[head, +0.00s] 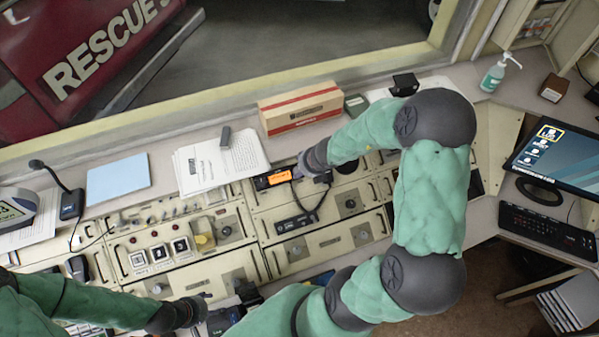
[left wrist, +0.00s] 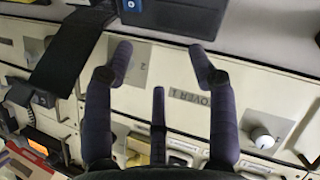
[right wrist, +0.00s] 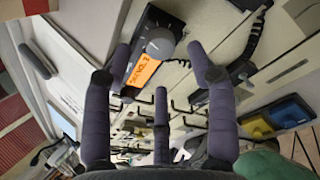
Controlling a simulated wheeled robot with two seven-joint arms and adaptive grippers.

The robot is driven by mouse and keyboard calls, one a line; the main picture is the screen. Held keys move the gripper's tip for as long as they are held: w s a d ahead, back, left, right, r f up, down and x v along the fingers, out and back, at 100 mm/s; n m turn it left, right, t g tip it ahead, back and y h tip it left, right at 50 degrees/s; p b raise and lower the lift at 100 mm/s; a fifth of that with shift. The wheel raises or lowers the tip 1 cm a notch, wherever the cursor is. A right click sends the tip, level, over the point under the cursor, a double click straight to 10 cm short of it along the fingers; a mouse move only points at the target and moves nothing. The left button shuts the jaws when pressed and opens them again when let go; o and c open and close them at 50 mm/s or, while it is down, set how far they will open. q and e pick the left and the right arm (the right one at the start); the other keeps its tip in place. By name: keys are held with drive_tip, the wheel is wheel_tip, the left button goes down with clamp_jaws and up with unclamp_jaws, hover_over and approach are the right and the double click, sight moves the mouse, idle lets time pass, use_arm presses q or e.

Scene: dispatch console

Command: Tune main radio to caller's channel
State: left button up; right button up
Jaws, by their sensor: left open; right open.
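The main radio (head: 273,179) is a black unit with a lit orange display, set in the console's upper middle. In the right wrist view its orange display (right wrist: 145,72) shows a channel line, but I cannot read the number surely. A round grey knob (right wrist: 160,47) sits beside the display. My right gripper (right wrist: 159,50) is open, with its fingertips either side of the knob; contact cannot be told. In the head view the right gripper (head: 308,168) hides the radio's right end. My left gripper (left wrist: 160,53) is open and empty over the lower console, near a black device (left wrist: 172,14).
A corded handset (head: 297,222) lies below the radio. Papers (head: 215,165), a cardboard box (head: 300,108) and a blue folder (head: 118,178) lie behind the console. A desk microphone (head: 70,202) stands at left. A monitor (head: 555,160) and keyboard (head: 548,231) are at right.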

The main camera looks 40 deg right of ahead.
sight(298, 171)
drive_tip(key=shift+b+x, duration=0.65)
drive_tip(key=shift+x, duration=1.5)
drive_tip(key=c, duration=1.1)
